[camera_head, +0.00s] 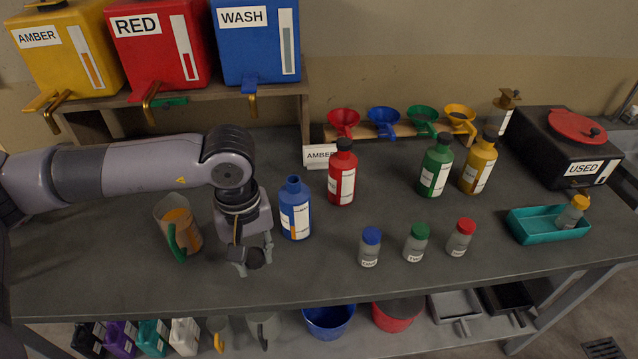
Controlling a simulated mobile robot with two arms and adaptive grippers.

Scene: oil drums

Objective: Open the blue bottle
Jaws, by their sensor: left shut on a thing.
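The blue bottle (287,219) stands upright on the bench with a white label. Its neck is bare, with no cap on it. My left gripper (251,258) is just left of and nearer than the bottle, pointing down, apart from it. It is shut on a small dark piece that looks like a bottle cap (255,258), low over the bench top; I cannot tell whether the piece touches the bench. My right gripper is not in view.
A jug (187,222) of amber liquid stands left of my gripper. A red bottle (335,192) with a dark cap stands close right of the blue one. Small jars (369,253) with coloured lids stand at front right. The bench front edge (230,306) is near.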

